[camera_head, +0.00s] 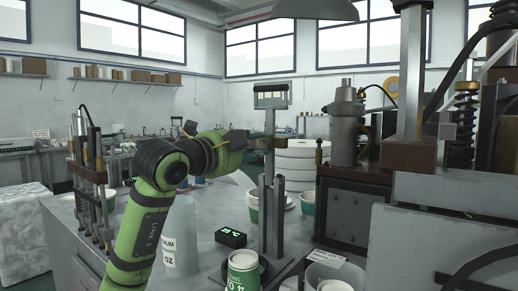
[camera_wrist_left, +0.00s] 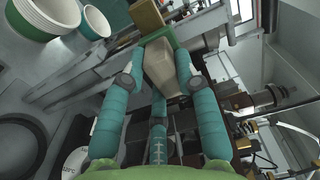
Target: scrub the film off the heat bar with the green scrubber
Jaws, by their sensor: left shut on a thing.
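My left gripper (camera_head: 250,142) is at the middle of the head view, beside a grey upright post. In the left wrist view its teal fingers (camera_wrist_left: 160,85) are shut on the green scrubber, which has a pale beige body (camera_wrist_left: 160,66) and a green edge (camera_wrist_left: 156,39) at its far end. A brass-coloured block (camera_wrist_left: 147,15), perhaps the heat bar, appears just beyond the green edge; I cannot tell if they touch. In the head view a small brass piece (camera_head: 318,151) stands at the machine's left edge. Film cannot be made out. My right gripper is not in view.
The grey post stand (camera_head: 272,215) rises from the bench close to my gripper. A white-and-green cup (camera_head: 243,270), a black display box (camera_head: 230,238) and a clear bottle (camera_head: 181,235) stand nearby. White reels (camera_head: 295,165) are behind; the machine (camera_head: 345,205) blocks the right.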

